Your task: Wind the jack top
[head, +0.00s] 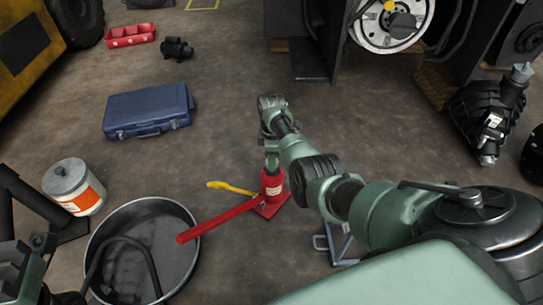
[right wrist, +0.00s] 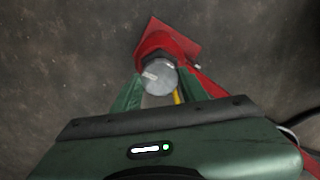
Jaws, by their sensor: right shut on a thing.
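The red bottle jack (head: 271,187) stands upright on its square base plate on the floor, in the middle of the head view. Its long red handle (head: 220,220) slopes to the lower left. The round silver jack top (right wrist: 158,77) shows in the right wrist view, above the red body (right wrist: 160,42). My right gripper (head: 271,158) reaches down over the jack from above; its green fingers (right wrist: 158,90) stand on either side of the jack top and are shut on it. In the head view the gripper hides the top. My left gripper (head: 20,268) shows only partly at the lower left edge.
A yellow-handled thing (head: 231,187) lies beside the jack. A round black pan (head: 177,255) and a white-and-orange can (head: 74,187) are to the left. A blue case (head: 149,110) lies farther back. Open floor lies between the case and the jack.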

